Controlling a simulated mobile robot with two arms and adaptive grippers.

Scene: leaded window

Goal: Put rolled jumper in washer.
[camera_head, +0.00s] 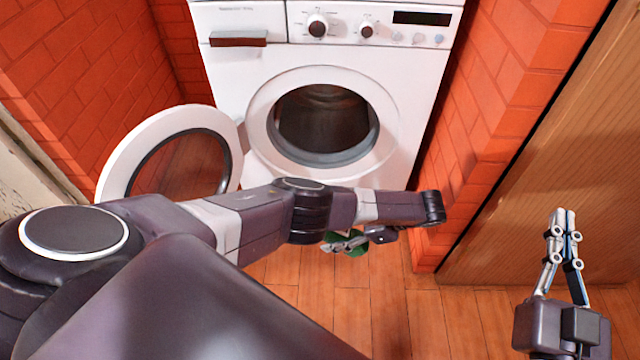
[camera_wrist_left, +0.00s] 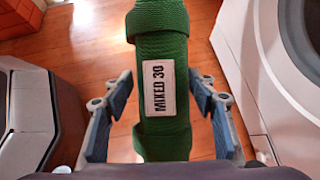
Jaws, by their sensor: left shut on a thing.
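In the head view my arm hides most of the jumper (camera_head: 359,247). The white washer (camera_head: 232,72) stands at the back with its round door (camera_head: 117,168) swung open to the left. Its drum opening (camera_head: 323,118) looks empty. My right gripper (camera_head: 563,215) is at lower right, empty, fingertips together.
Red brick walls (camera_head: 85,65) flank the washer closely on both sides. A wooden panel (camera_head: 560,140) stands at the right, behind my right gripper. The wooden floor (camera_head: 370,310) in front of the washer is clear where visible.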

